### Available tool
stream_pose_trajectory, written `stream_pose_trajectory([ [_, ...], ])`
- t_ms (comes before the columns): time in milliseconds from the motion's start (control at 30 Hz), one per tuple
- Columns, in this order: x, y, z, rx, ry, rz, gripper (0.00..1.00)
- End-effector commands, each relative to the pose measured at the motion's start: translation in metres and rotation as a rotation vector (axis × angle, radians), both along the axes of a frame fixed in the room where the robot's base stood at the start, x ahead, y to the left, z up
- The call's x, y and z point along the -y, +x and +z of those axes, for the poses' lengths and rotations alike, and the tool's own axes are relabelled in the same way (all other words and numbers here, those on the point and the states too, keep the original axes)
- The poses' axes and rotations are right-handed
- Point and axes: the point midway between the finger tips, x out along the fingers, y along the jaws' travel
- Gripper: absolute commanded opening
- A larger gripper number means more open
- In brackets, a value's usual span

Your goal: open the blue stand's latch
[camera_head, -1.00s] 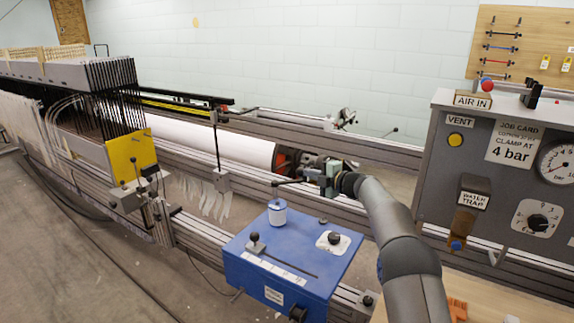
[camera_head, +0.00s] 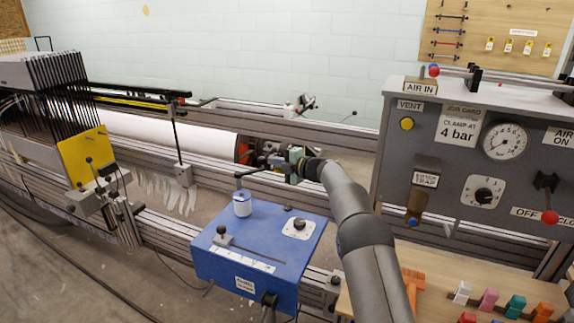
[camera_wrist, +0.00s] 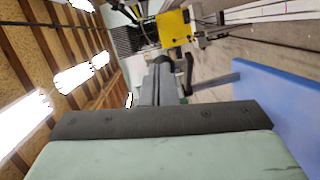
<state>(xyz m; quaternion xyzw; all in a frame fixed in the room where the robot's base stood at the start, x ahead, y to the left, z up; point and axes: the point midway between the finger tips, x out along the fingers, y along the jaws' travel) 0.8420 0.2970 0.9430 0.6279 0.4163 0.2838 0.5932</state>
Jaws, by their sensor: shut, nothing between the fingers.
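The blue stand (camera_head: 262,262) is a box with a sloped top in the lower middle of the head view. Its top carries a small black-knobbed lever (camera_head: 222,238) beside a slot, a dark knob on a white plate (camera_head: 299,227) and a white pot (camera_head: 242,207). I cannot tell which part is the latch. My gripper (camera_head: 270,162) is above and behind the stand, pointing left, apart from its top. In the wrist view its grey fingers (camera_wrist: 160,85) are together and empty. A thin dark rod shows just left of the gripper. The stand's blue side fills the right of the wrist view (camera_wrist: 285,115).
A grey control panel (camera_head: 470,150) stands to the right, with coloured blocks (camera_head: 490,300) on a bench below. A loom frame with a yellow plate (camera_head: 85,158) is at left. Metal rails run behind the stand. The air above the stand's front is clear.

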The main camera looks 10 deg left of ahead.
Motion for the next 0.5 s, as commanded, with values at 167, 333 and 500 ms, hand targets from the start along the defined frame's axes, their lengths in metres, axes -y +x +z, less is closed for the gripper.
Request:
stream_pose_trajectory([
  [167,0.028,-0.014,0.005,-0.001,0.002,-0.004,0.0],
  [333,0.06,-0.034,0.01,0.0,0.003,-0.005,0.0],
  [500,0.085,-0.048,0.014,0.0,0.003,-0.003,0.0],
])
